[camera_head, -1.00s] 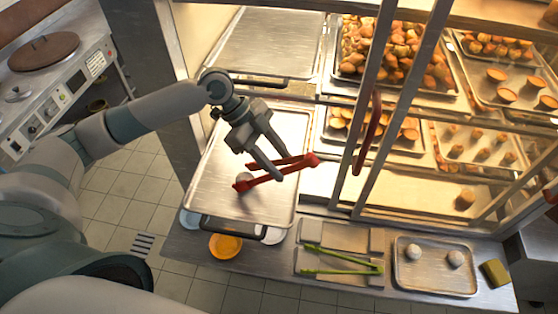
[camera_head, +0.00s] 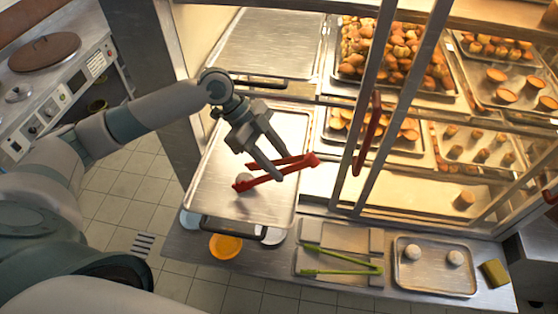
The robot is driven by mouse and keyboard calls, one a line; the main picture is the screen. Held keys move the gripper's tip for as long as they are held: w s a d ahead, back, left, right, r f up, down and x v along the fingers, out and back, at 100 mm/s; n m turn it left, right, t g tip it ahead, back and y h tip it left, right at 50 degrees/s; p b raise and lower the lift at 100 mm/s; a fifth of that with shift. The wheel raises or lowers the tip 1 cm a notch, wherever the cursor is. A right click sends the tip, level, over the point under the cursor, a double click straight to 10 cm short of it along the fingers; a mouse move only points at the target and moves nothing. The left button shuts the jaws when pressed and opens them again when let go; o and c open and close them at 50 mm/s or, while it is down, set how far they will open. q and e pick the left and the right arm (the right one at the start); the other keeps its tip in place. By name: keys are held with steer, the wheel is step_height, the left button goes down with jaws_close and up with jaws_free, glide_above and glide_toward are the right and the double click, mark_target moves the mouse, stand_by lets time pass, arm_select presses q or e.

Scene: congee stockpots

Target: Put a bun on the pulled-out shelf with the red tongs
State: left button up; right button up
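The red tongs (camera_head: 268,180) are in my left gripper (camera_head: 281,166), whose fingers are closed around them. The tongs lie over the pulled-out shelf (camera_head: 217,182), a metal tray with a dark front handle. Two more pale buns (camera_head: 413,253) (camera_head: 455,258) sit on a tray (camera_head: 434,285) at the lower right. My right gripper is not in view.
Green tongs (camera_head: 342,271) lie on a metal tray on the counter. An orange plate (camera_head: 226,246) is below the shelf's handle. A glass-fronted cabinet with metal posts (camera_head: 402,95) and filled bakery trays stands to the right. Another shelf (camera_head: 268,45) is above. A yellow-green block (camera_head: 495,273) is at the right.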

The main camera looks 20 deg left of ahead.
arm_select(q)
step_height(320, 180, up, 10)
steer(key=p, duration=0.2)
steer(key=shift+p, duration=0.3)
steer(key=shift+f, duration=0.1)
steer(key=shift+c, duration=0.8)
